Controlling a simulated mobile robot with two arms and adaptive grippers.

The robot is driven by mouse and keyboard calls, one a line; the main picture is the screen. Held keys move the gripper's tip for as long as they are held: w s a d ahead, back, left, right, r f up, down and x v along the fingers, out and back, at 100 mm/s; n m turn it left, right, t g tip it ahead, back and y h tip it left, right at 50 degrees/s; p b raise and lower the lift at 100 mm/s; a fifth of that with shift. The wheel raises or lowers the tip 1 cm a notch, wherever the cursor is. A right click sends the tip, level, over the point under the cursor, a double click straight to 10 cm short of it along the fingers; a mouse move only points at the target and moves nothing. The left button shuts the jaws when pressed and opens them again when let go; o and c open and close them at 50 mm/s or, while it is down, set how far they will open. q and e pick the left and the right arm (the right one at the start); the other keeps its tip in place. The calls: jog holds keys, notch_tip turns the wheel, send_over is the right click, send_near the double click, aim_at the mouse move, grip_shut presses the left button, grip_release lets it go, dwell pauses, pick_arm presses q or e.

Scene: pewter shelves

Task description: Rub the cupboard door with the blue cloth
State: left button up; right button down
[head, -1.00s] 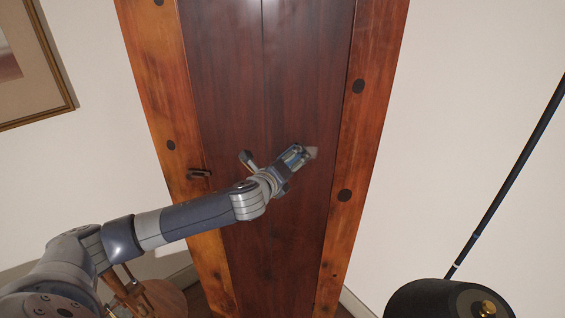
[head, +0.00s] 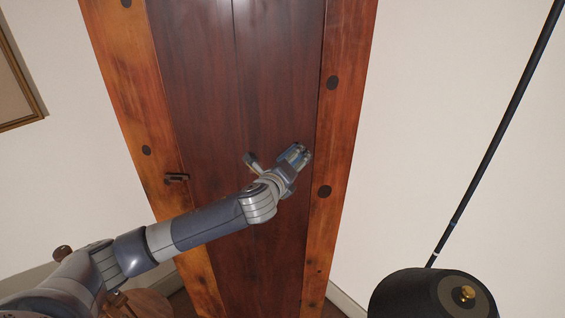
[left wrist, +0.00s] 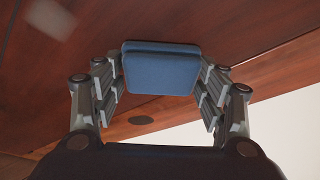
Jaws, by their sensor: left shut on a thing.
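The cupboard door (head: 270,85) is dark red-brown wood and looks shut; it also fills much of the left wrist view (left wrist: 255,25). My left gripper (head: 301,153) is in front of the door, near its right edge. In the left wrist view it is shut on the blue cloth (left wrist: 160,70), a thick folded pad between the fingers. I cannot tell whether the cloth touches the door. A pale smudge (left wrist: 50,18) shows on the door in the left wrist view, to the upper left of the cloth. My right gripper is not in view.
A lighter orange wood frame (head: 335,120) with dark round plugs borders the door. A dark latch (head: 176,178) is on its left side. A black cylinder with a brass knob (head: 466,294) and a thin black pole (head: 490,150) stand at right. A picture frame (head: 22,70) hangs at left.

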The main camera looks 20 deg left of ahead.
pick_arm(q)
jog(key=shift+w+d+r, duration=0.1)
jog(key=shift+w+d, duration=0.15)
jog(key=shift+d, duration=0.15)
jog(key=shift+s+d, duration=0.4)
jog(key=shift+s, duration=0.5)
jog(key=shift+s+d, duration=0.35)
jog(key=shift+s, duration=0.6)
jog(key=shift+s+d, duration=0.4)
jog(key=shift+s, duration=0.5)
jog(key=s, duration=0.1)
jog(key=s+d, duration=0.1)
jog(key=shift+s+d, duration=0.1)
jog(key=shift+s, duration=0.3)
